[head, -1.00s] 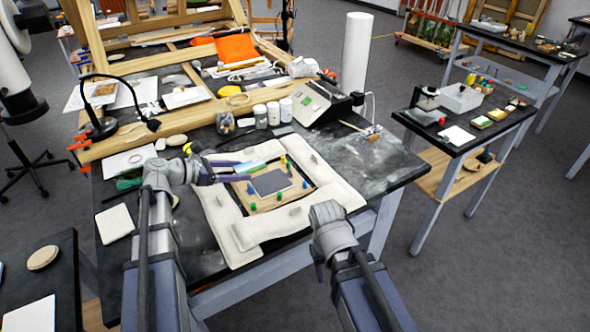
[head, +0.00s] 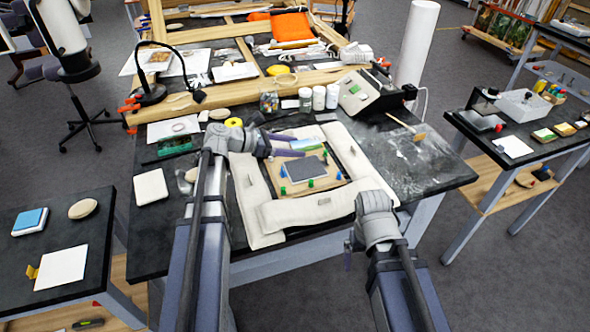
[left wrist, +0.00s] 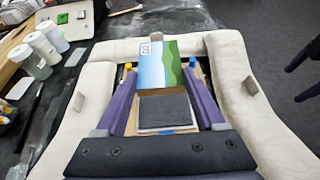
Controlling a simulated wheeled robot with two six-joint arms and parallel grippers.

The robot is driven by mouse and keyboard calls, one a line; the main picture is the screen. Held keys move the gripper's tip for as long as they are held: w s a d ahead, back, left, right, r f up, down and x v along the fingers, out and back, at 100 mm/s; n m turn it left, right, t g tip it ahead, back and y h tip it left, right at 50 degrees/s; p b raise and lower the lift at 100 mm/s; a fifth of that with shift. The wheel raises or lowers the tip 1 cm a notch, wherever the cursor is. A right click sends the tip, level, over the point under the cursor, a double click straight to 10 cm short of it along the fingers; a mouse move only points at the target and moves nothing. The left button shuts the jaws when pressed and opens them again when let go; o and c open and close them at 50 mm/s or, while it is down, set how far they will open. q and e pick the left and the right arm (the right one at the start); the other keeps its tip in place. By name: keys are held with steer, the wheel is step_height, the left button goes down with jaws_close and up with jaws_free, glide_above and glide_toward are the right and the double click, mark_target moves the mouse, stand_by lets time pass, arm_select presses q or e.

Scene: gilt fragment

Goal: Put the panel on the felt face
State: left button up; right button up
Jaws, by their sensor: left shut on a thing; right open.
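The panel (head: 305,144) is a small board painted with blue sky and green hills. The purple fingers of my left gripper (head: 290,146) are shut on it; it also shows between the fingertips in the left wrist view (left wrist: 158,68), with a small white label. The felt face (head: 304,168) is a dark grey rectangle on a wooden board; in the left wrist view (left wrist: 165,111) it lies nearer than the panel. The panel is over the board's far part; I cannot tell its height. My right gripper (head: 348,250) is open and empty at the table's front edge.
Coloured pegs (head: 283,190) stand around the felt on the wooden board (head: 325,182). Cream padded cushions (head: 300,210) surround the board. Several jars (head: 318,98) and a grey device (head: 358,92) stand behind. A side table (head: 95,205) is at left.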

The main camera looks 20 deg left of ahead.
mark_target(292, 170)
arm_select(q)
steer(key=shift+f+b, duration=3.2)
steer(key=shift+f, duration=0.6)
steer(key=shift+r, duration=0.15)
arm_select(e)
step_height(292, 170, down, 7)
steer(key=shift+f, duration=0.2)
steer(key=shift+f, duration=0.1)
arm_select(q)
steer(key=o, duration=0.9)
steer(key=shift+f, duration=0.25)
steer(key=o, duration=0.4)
steer(key=shift+o, duration=0.2)
steer(key=shift+r, duration=0.15)
steer(key=shift+r+p, duration=0.25)
steer(key=shift+p, duration=0.05)
steer(key=p+v, duration=0.4)
steer(key=v, duration=0.6)
steer(key=shift+s+a, duration=0.1)
steer(key=shift+a, duration=0.1)
steer(key=shift+v, duration=0.75)
arm_select(e)
steer(key=shift+r, duration=2.4)
